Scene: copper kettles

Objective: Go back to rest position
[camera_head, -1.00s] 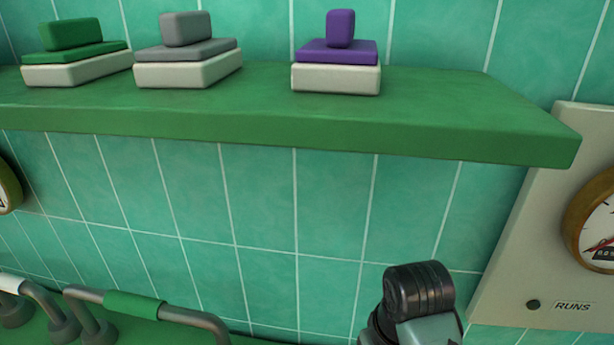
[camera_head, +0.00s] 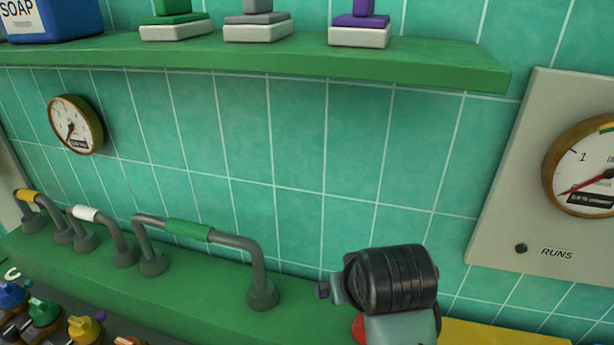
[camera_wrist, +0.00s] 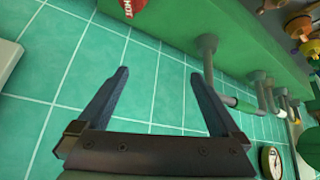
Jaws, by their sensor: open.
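My gripper (camera_wrist: 163,100) shows in the wrist view with its two dark fingers spread apart and nothing between them. Green wall tiles lie beyond it. In the head view my dark wrist and arm stand at the lower middle right, in front of the tiled wall. The fingers cannot be made out there.
A green shelf (camera_head: 270,58) holds a blue soap box (camera_head: 60,22) and stacked blocks. Below, a green ledge (camera_head: 200,295) carries grey pipes with coloured bands (camera_head: 188,230). A gauge panel (camera_head: 510,210) stands at right; a round gauge (camera_head: 75,122) hangs at left. Coloured knobs (camera_head: 82,328) sit lower left.

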